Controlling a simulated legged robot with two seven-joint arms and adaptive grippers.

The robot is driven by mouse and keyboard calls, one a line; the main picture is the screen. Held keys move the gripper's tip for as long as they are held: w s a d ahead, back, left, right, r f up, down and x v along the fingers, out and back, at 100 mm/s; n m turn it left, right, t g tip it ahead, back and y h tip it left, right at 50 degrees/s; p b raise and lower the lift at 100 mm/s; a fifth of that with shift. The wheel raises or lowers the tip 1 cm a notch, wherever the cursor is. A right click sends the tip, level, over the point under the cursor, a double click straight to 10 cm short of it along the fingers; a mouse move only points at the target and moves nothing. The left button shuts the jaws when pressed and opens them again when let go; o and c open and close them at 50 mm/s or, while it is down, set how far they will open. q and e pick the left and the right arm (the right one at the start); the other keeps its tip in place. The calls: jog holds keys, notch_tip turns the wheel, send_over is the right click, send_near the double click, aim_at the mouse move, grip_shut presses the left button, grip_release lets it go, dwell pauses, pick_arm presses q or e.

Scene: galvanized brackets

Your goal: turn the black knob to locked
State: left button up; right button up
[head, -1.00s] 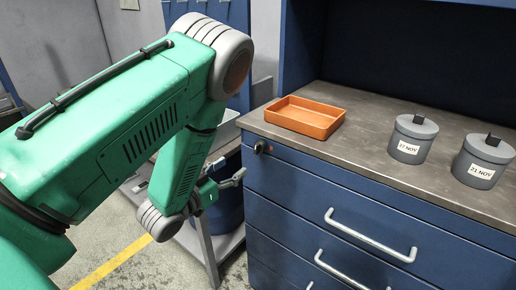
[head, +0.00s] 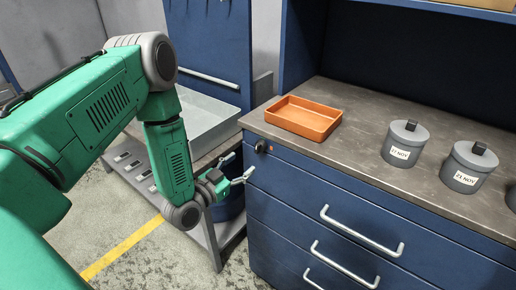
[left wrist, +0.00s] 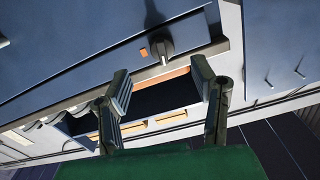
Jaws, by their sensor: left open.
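The black knob (head: 261,147) sits at the upper left corner of the blue drawer cabinet's front (head: 330,185), just under the worktop. In the left wrist view the knob (left wrist: 160,46) shows near the top, with a small orange square (left wrist: 143,52) beside it. My left gripper (head: 238,166) is open and empty, a little left of and below the knob, apart from it. In the left wrist view its two fingers (left wrist: 162,76) stand wide apart, with the knob beyond the gap between them. The knob's exact pointing direction is hard to read. My right gripper is not in view.
An orange tray (head: 303,118) lies on the worktop above the knob. Grey lidded canisters (head: 404,143) stand to the right. Drawer handles (head: 360,232) stick out from the front. A cart with a grey bin (head: 205,118) stands close behind my left arm.

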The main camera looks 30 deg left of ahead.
aim_at(255, 152)
pick_arm(q)
jog(key=w+p, duration=0.1)
jog(key=w, duration=0.7)
jog(key=shift+w+d, duration=0.15)
jog(key=shift+w, duration=0.2)
jog(key=shift+d, duration=0.1)
jog(key=c, duration=1.1)
